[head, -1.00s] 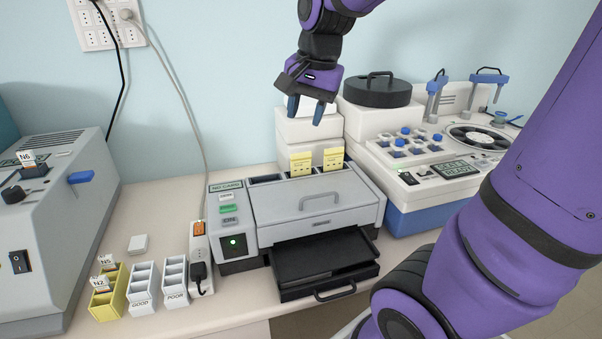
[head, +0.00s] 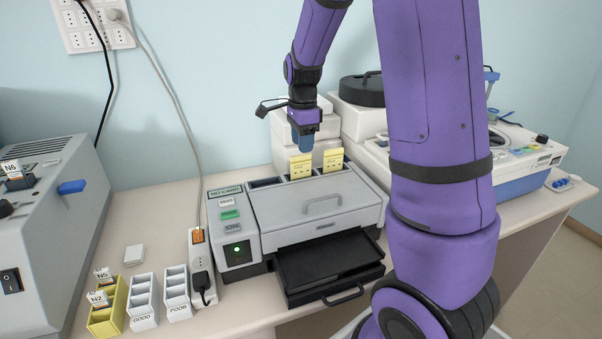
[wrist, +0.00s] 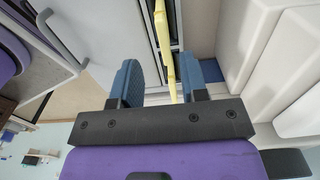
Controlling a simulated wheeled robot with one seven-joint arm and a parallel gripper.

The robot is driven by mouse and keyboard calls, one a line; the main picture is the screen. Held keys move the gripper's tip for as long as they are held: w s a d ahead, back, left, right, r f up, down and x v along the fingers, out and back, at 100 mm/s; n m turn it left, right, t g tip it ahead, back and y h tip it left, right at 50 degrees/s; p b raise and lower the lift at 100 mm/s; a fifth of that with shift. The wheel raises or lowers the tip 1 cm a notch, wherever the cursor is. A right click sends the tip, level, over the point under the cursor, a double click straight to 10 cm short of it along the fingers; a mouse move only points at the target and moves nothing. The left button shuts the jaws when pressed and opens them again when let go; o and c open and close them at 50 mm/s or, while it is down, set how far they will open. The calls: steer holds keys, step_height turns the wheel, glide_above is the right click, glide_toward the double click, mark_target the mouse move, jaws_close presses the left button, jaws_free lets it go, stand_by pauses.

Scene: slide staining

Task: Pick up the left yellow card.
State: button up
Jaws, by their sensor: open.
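The left yellow card (head: 301,168) stands upright in a slot at the back of the grey machine (head: 315,208). The right yellow card (head: 333,160) stands in the slot beside it. My gripper (head: 302,147) is just above the left card, pointing down. In the wrist view my gripper (wrist: 166,84) has its two blue fingers apart, with yellow card edges (wrist: 163,35) showing in and beyond the gap. I cannot tell whether the fingers touch a card. The lower parts of the cards are hidden in the slots.
White boxes (head: 284,128) stand close behind the cards. A white-and-blue instrument (head: 535,165) is at the right, partly behind my arm. A black tray (head: 328,262) sticks out in front of the machine. Small yellow and white racks (head: 143,302) stand at the front left.

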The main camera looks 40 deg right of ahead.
mark_target(301, 155)
steer(key=shift+w+f, duration=0.15)
steer(key=shift+f, duration=1.65)
steer(key=shift+w+f, duration=0.1)
steer(key=shift+f, duration=1.65)
jaws_close()
